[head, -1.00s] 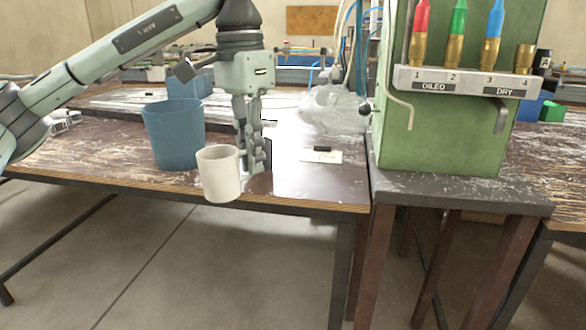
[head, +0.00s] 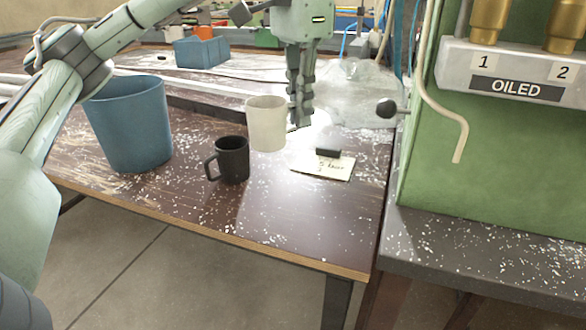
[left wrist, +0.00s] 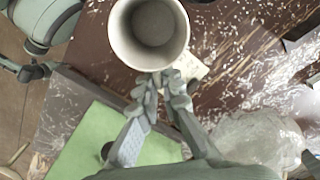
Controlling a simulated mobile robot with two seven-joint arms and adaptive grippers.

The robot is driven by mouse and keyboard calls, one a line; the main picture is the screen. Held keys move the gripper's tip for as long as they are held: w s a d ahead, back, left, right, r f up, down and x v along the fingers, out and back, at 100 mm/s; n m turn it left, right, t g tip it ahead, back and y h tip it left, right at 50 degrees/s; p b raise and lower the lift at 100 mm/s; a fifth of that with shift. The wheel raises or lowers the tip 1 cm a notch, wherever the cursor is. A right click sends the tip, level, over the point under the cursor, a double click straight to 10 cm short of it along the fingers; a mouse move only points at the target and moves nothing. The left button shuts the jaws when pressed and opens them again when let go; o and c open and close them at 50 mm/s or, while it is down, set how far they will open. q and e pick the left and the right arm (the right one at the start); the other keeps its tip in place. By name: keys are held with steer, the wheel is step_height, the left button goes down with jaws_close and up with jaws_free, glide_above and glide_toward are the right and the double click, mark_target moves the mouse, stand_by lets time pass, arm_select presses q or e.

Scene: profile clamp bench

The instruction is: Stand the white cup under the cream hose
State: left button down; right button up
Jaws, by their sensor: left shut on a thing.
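The white cup (head: 266,124) is upright and looks to be held above the bench, behind the black mug. My left gripper (head: 299,122) is shut on the cup's right side in the head view. In the left wrist view the fingertips (left wrist: 163,86) meet at the wall of the cup (left wrist: 150,62), and the cup looks empty inside. The cream hose (head: 463,138) hangs down the green cabinet at the right, its lower end bent downward and open. The cup is well to the left of the hose, apart from it. My right gripper is not seen.
A black mug (head: 233,159) and a blue bucket (head: 129,125) stand on the brown bench (head: 290,225). A note (head: 323,168) with a small black block (head: 328,152) lies to their right. A dark knob (head: 387,107) sticks out from the green cabinet (head: 500,190). A grey ledge (head: 480,245) runs below the hose.

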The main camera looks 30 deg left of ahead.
arm_select(q)
steer(key=f, duration=0.4)
steer(key=shift+s+a+f+b, duration=0.1)
steer(key=shift+s+f+b, duration=0.15)
steer(key=shift+b, duration=0.15)
steer(key=shift+w+f, duration=0.1)
steer(key=shift+f, duration=1.85)
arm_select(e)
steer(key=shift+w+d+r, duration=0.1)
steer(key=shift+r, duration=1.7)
arm_select(q)
steer(key=shift+f, duration=0.15)
steer(key=c, duration=1.7)
jaws_free()
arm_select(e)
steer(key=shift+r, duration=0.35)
